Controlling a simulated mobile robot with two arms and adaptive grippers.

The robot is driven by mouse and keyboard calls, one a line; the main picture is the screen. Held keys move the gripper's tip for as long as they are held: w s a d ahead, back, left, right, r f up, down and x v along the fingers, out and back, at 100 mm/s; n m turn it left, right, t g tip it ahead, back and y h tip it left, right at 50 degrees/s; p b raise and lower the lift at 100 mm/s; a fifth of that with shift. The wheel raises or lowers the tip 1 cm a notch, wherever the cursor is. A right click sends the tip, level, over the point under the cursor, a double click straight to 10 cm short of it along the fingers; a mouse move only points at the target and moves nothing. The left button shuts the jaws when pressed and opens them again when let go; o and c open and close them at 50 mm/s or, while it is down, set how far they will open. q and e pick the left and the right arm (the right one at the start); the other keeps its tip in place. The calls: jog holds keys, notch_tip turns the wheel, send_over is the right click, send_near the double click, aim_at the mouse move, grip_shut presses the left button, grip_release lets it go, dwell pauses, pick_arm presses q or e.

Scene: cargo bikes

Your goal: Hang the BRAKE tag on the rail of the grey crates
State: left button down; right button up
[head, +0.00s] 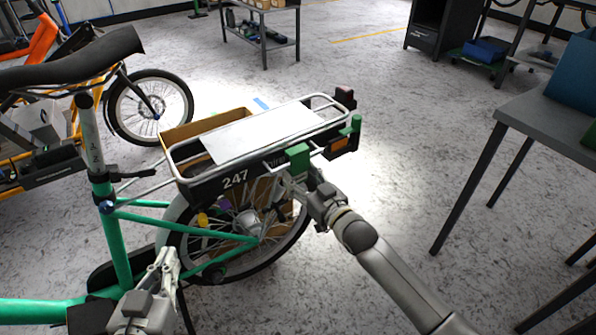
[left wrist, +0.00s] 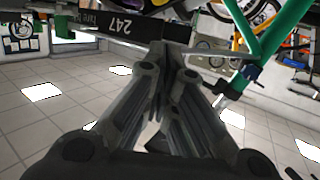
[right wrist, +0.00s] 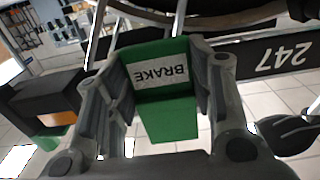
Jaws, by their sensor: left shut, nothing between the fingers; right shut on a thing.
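The green BRAKE tag (head: 298,158) is at the near side rail of the bike's rear rack (head: 185,158). In the right wrist view its white label (right wrist: 158,72) reads BRAKE upside down. My right gripper (head: 305,182) is shut on the tag, with a finger on each side; it also shows in the right wrist view (right wrist: 165,85). The tag's top reaches a metal tube there; I cannot tell whether it is hooked over it. My left gripper (head: 170,256) is shut and empty, low beside the green frame; its fingertips meet in the left wrist view (left wrist: 166,62). I cannot make out grey crates.
The rack carries a flat pale plate (head: 265,135) and a black 247 panel (head: 235,180). Another green piece (head: 356,124) is at the rack's rear end. A cardboard box (head: 190,128) stands behind. A grey table (head: 540,115) is at right. Floor between rack and table is clear.

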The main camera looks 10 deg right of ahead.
aim_at(300, 176)
pick_arm(q)
jog(key=shift+f, duration=0.15)
